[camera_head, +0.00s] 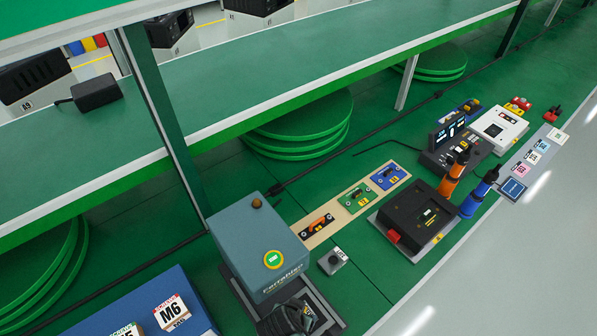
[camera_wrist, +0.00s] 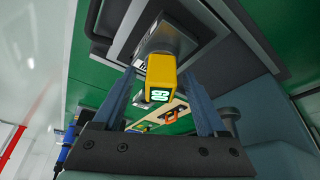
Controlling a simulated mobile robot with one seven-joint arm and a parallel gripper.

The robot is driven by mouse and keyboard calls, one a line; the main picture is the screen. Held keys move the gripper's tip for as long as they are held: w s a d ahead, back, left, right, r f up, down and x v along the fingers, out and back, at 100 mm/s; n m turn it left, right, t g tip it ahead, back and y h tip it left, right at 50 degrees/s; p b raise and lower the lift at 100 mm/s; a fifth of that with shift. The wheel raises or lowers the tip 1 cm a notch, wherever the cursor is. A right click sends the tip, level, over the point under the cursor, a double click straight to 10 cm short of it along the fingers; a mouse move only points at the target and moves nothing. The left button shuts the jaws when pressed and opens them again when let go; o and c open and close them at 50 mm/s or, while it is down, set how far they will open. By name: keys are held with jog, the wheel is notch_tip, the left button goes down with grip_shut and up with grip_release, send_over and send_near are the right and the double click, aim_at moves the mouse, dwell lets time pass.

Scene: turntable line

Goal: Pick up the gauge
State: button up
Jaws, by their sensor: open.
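The gauge (camera_wrist: 161,72) is a yellow block with a lit green-and-white display, shown in the wrist view. Its far end meets a grey metal block (camera_wrist: 172,38); I cannot tell how it is held there. My gripper (camera_wrist: 158,80) is open, with one blue finger on each side of the gauge in the picture. I see no finger contact and cannot tell how deep the gauge sits between them. In the head view I cannot make out my gripper or the gauge for certain.
A green shelf (camera_head: 260,75) runs behind.

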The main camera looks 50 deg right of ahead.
jog(key=shift+d+f, duration=0.1)
jog(key=shift+f, duration=0.05)
grip_shut()
dwell(0.4)
jog(key=shift+r, duration=0.2)
